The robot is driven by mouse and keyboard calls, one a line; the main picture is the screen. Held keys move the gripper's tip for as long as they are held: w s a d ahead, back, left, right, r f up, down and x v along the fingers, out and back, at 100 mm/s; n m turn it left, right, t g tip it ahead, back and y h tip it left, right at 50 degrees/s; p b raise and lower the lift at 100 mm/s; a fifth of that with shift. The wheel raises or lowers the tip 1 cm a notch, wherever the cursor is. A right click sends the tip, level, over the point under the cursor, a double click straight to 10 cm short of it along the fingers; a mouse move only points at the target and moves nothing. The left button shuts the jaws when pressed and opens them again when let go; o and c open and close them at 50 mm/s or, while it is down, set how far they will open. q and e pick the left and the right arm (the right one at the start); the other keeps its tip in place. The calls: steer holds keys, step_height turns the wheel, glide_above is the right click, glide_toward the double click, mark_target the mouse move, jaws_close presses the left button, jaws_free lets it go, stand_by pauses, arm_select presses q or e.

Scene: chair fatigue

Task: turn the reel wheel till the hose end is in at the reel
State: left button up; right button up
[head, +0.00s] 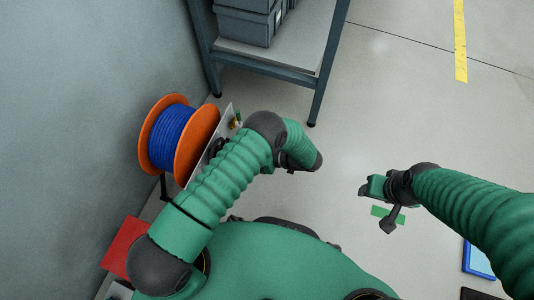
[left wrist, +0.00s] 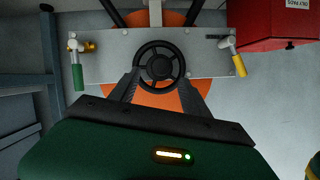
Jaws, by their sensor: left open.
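The reel, with orange flanges (head: 197,145) and blue hose (head: 172,138) wound on its drum, stands by the wall at the left in the head view. In the left wrist view an orange flange (left wrist: 150,98) shows behind a grey panel (left wrist: 105,65). The black reel wheel (left wrist: 160,64) is mounted on this panel. My left gripper (left wrist: 160,76) is open, with its fingers pointing at the wheel, one toward each side; contact is unclear. I cannot make out the hose end. My right gripper (head: 370,189) is over the floor, away from the reel; its jaws are unclear.
A valve with a green handle (left wrist: 77,75) and one with a yellow handle (left wrist: 239,65) flank the wheel. A red box (left wrist: 272,24) is at the upper right there. A shelf with grey crates (head: 245,25) stands beyond the reel.

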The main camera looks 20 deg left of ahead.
arm_select(q)
steer(key=p+v, duration=0.1)
steer(key=v, duration=0.9)
steer(key=shift+d, duration=0.1)
